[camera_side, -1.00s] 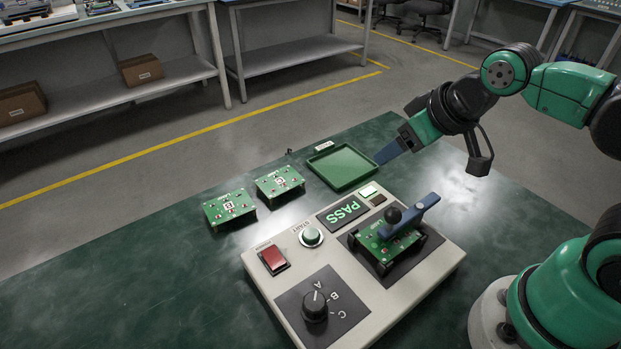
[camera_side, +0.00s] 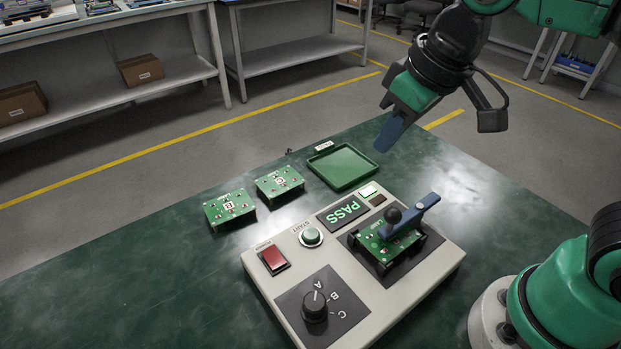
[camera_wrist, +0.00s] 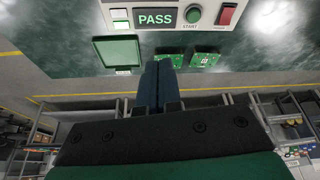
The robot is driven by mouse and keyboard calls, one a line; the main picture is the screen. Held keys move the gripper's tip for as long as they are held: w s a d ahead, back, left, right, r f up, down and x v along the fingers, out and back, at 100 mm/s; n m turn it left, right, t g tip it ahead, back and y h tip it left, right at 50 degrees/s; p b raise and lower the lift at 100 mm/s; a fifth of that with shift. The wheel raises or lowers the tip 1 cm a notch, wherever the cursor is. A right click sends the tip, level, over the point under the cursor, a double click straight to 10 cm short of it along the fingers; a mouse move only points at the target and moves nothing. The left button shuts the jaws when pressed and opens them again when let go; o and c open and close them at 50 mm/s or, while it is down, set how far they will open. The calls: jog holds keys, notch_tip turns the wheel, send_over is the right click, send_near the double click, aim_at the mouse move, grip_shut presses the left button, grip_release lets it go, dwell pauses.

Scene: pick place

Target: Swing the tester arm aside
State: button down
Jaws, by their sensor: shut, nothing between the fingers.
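The blue tester arm (camera_side: 411,213) with a black ball knob lies across a green circuit board (camera_side: 388,243) in the black nest of the tester (camera_side: 262,308). The tester's display (camera_side: 342,212) reads PASS; it also shows in the wrist view (camera_wrist: 156,18). My gripper (camera_side: 388,141) is shut and empty, with its blue fingers pointing down. It is held up in the air behind the tester, above the far side of the table, well apart from the tester arm. In the wrist view my fingers (camera_wrist: 159,66) are together. The tester arm is out of the wrist view.
A green tray (camera_side: 343,167) lies behind the tester, also in the wrist view (camera_wrist: 117,52). Two loose boards (camera_side: 229,208) (camera_side: 280,182) stand left of it. The tester has a red switch (camera_side: 273,259), a green start button (camera_side: 311,236) and a black dial (camera_side: 315,306). The table's left front is clear.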

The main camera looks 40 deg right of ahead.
send_over(376, 229)
jog(key=w, duration=0.4)
jog(key=f, duration=0.8)
jog(key=shift+a+f, duration=0.3)
jog(key=shift+a, duration=0.1)
jog(key=shift+s+d+f, duration=0.15)
jog(key=shift+s+d, duration=0.05)
jog(key=shift+s, duration=0.8)
jog(key=shift+s+d+f, duration=0.15)
jog(key=shift+s+d, duration=0.05)
jog(key=shift+s, duration=0.8)
